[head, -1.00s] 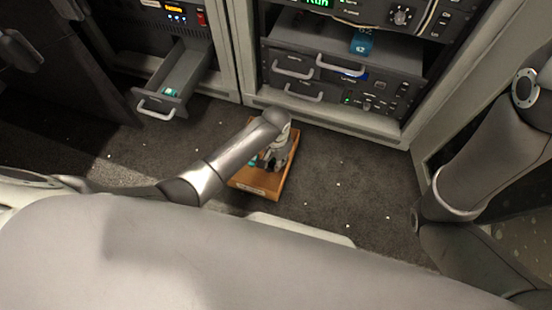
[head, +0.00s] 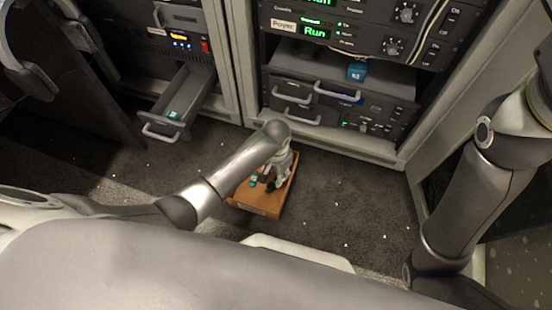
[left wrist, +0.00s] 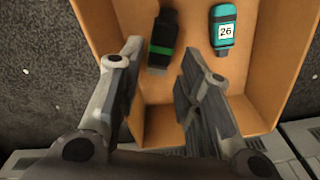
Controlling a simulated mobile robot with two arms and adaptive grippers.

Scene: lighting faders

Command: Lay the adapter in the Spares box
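An orange-brown open box (head: 257,205), its small front label unreadable, stands on the dark floor. The left wrist view shows its inner wall (left wrist: 278,65). A black piece with a green band and a metal plug end (left wrist: 162,42), seemingly the adapter, lies in the box. Beside it lies a teal piece labelled 26 (left wrist: 223,28), also visible in the head view (head: 253,181). My left gripper (head: 277,184) is over the box. Its fingers (left wrist: 160,54) are apart, with the black piece showing between and beyond the tips, apparently not gripped. My right gripper is out of view.
An open drawer (head: 188,98) with a small teal item juts out at the left. A rack with handled drawers (head: 292,97) stands behind the box, a blue item (head: 357,70) on its shelf. Floor (head: 350,200) is free right of the box.

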